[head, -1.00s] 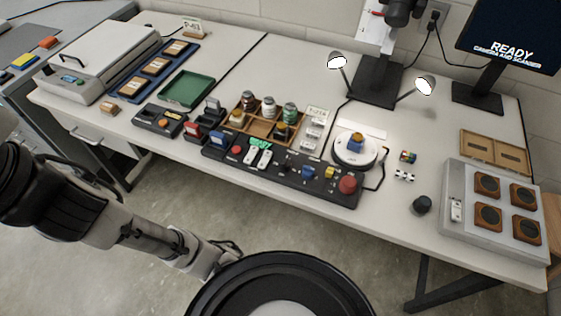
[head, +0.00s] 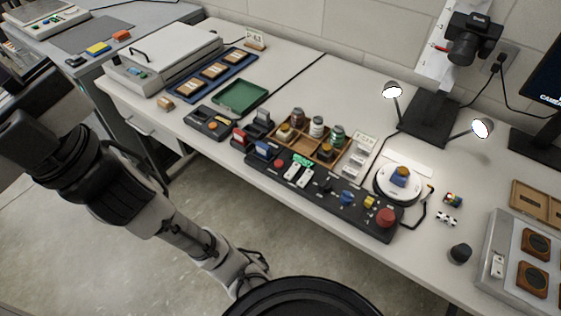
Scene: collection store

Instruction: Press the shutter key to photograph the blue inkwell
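A small blue inkwell (head: 399,179) with an orange-brown top sits on a round white turntable (head: 384,193) below the copy-stand camera (head: 470,40). A long black control panel (head: 325,192) lies along the table's front edge. It carries two white keys (head: 297,174), a small lit green display (head: 302,160), a red button (head: 280,163), blue and yellow knobs and a large red button (head: 385,217). The key labels are too small to read, so I cannot tell which is the shutter key. My arm reaches in from the left, below the table edge. My gripper's fingers do not show.
Two lamps (head: 393,91) (head: 482,128) flank the stand. A wooden tray (head: 327,151) of small jars stands behind the panel. A dark knob (head: 460,253) and a grey box with round pieces (head: 490,267) are at right. Floor is open before the table.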

